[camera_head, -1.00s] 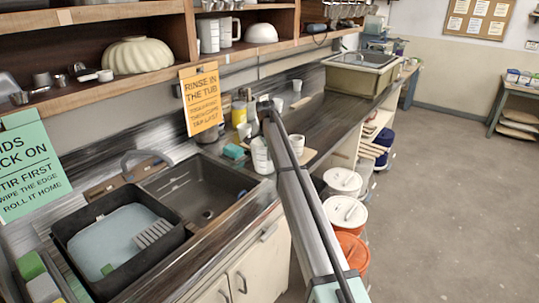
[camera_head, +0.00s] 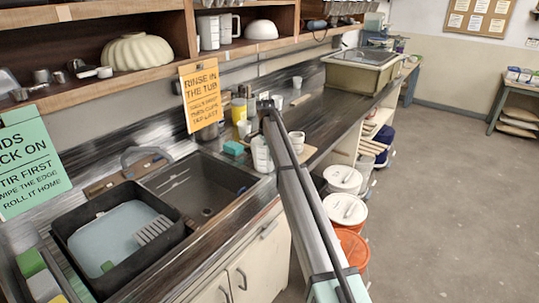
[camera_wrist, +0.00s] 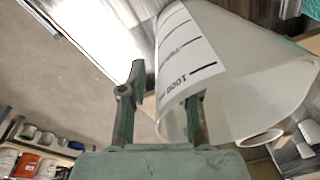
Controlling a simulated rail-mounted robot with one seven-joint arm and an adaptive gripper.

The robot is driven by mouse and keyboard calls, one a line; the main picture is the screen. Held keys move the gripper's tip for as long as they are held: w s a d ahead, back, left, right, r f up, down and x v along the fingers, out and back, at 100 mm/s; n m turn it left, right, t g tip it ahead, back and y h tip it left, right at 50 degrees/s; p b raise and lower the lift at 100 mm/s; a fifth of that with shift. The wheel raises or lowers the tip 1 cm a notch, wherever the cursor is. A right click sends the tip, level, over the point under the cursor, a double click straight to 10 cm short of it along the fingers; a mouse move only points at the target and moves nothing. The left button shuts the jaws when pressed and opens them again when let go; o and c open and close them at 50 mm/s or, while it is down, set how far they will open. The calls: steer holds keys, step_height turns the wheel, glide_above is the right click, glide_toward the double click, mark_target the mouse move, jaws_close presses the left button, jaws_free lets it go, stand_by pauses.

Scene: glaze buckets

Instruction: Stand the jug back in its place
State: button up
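A white jug with dark measuring marks (camera_head: 262,155) stands on the counter to the right of the sink, partly behind my arm. My gripper (camera_wrist: 163,85) is at the jug's open-looking lower edge in that view. The left finger is outside the jug with a gap to its wall. The right finger overlaps the jug, its tip partly hidden. The fingers are apart. In the head view the gripper is hidden by my arm.
A small white cup (camera_head: 297,140) is just right of the jug. A blue sponge (camera_head: 234,148) and yellow container (camera_head: 239,110) are nearby. The sink (camera_head: 205,190) holds a black tub (camera_head: 75,212) on its left. White jugs (camera_head: 209,33) stand on the shelf. Lidded buckets (camera_head: 347,208) stand below.

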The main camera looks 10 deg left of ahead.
step_height(320, 180, up, 13)
steer(key=s+b, duration=0.1)
steer(key=b, duration=0.2)
steer(key=shift+s+a, duration=0.25)
steer(key=shift+a, duration=0.05)
steer(key=shift+f, duration=0.1)
